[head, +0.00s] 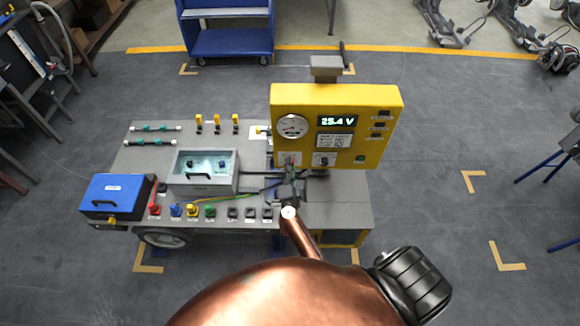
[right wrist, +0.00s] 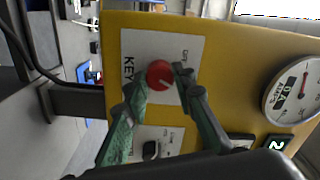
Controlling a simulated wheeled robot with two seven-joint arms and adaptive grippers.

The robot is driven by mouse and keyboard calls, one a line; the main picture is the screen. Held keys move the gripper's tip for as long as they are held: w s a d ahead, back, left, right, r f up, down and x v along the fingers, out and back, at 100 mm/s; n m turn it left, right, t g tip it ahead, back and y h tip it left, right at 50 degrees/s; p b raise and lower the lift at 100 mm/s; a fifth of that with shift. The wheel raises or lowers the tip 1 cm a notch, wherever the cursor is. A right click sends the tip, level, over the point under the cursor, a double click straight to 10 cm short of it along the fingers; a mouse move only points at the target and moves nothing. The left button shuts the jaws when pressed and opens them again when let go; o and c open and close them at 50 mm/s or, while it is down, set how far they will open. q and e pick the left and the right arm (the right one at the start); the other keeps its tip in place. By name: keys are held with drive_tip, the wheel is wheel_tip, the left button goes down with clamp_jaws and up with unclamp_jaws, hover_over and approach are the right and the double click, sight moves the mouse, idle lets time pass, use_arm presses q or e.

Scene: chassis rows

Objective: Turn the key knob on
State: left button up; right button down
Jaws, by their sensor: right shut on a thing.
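The key knob (right wrist: 160,75) is round and red with a white pointer mark, on a white plate lettered KEY (right wrist: 129,70). In the right wrist view the plate appears turned sideways, and the pointer slants across the knob. My right gripper (right wrist: 157,86) has its green fingers on both sides of the knob, shut on it. In the head view my right gripper (head: 291,182) is at the lower left of the yellow panel (head: 385,101), and it hides most of the knob. My left gripper is not in view.
The panel carries a round gauge (head: 292,126), a green display (head: 338,121) reading about 25.4 V and a black knob (head: 323,160). On the grey cart (head: 350,206) stand a clear-lidded box (head: 204,172), a blue box (head: 117,195) and several coloured connectors. Floor right of the cart is clear.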

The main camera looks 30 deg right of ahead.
drive_tip(key=shift+m, duration=0.4)
drive_tip(key=c, duration=1.6)
unclamp_jaws()
